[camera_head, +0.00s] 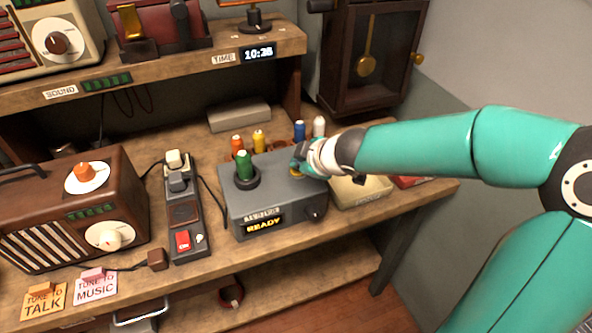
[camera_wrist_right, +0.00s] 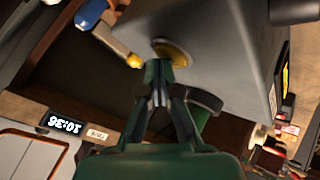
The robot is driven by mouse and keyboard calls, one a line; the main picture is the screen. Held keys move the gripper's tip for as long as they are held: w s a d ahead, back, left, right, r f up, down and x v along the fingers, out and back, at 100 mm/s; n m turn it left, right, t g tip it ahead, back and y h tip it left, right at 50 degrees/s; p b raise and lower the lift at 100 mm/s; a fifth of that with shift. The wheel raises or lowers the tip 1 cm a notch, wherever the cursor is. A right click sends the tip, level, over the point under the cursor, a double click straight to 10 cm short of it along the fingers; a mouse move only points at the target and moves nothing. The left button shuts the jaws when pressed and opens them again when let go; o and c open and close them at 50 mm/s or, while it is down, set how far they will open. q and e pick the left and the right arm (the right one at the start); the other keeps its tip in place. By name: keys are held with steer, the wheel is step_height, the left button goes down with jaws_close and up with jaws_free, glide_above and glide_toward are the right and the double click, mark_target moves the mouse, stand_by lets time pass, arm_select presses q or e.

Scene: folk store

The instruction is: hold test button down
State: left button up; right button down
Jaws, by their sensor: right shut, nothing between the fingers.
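The grey tester box (camera_head: 280,200) stands on the bench with a lit READY display (camera_head: 264,225). A green spool (camera_head: 244,165) stands upright in a dark round socket on its top. The yellow test button (camera_head: 295,174) is on the box's top, mostly hidden behind my right gripper (camera_head: 298,163). In the right wrist view the button (camera_wrist_right: 172,52) shows as a brass-coloured disc. My right gripper's closed fingertips (camera_wrist_right: 157,68) reach its edge, empty; I cannot tell whether they press it. My left gripper is not in view.
Orange, yellow, blue and white spools (camera_head: 258,142) stand behind the box. A power strip (camera_head: 184,215) with a red switch and a brown radio (camera_head: 75,205) are to the left. A cream object (camera_head: 362,190) is close on the right. A clock cabinet (camera_head: 370,55) stands behind.

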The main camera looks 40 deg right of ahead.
steer(key=shift+f+b, duration=0.3)
steer(key=shift+f, duration=0.05)
stand_by(2.1)
steer(key=shift+r+p, duration=0.95)
steer(key=shift+r, duration=0.05)
step_height(320, 180, up, 5)
steer(key=p, duration=0.4)
steer(key=shift+p, duration=0.35)
